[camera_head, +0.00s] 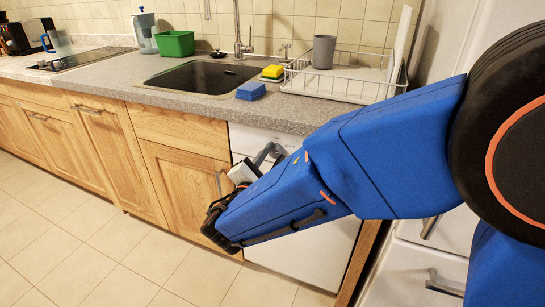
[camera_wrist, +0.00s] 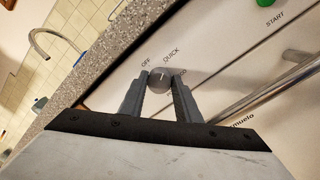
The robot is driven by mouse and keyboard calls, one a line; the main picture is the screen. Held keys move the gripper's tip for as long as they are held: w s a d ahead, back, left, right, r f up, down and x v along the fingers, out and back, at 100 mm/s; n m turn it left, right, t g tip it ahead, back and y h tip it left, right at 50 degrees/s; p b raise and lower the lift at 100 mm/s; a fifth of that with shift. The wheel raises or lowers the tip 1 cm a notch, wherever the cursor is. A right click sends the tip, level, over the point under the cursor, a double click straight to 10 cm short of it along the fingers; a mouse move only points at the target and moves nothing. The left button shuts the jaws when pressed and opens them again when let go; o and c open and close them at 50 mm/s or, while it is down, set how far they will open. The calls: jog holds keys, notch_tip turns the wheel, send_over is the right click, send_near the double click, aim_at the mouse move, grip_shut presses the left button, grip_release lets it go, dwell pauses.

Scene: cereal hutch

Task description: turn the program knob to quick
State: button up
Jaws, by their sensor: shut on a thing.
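The program knob (camera_wrist: 158,80) is a small round grey knob on the white dishwasher panel (camera_wrist: 215,62) in the wrist view. My gripper (camera_wrist: 160,82) has its two grey fingers on either side of the knob, shut on it. The word OFF is printed to the knob's upper left and QUICK just above it. A third label at the right is partly hidden by a finger. A thin light mark on the knob seems to point up toward QUICK. In the head view my gripper (camera_head: 267,153) is at the panel, and my arm hides the knob.
A metal handle bar (camera_wrist: 265,98) runs along the dishwasher front right of my gripper. A green START button (camera_wrist: 265,3) is farther up the panel. The stone worktop (camera_head: 255,112) overhangs above, with a sink (camera_head: 203,78) and dish rack (camera_head: 335,82).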

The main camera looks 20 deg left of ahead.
jog(key=o, duration=1.1)
jog(key=shift+c, duration=0.2)
jog(key=s, duration=1.7)
jog(key=shift+s+a+f, duration=0.15)
jog(key=shift+a+f, duration=0.3)
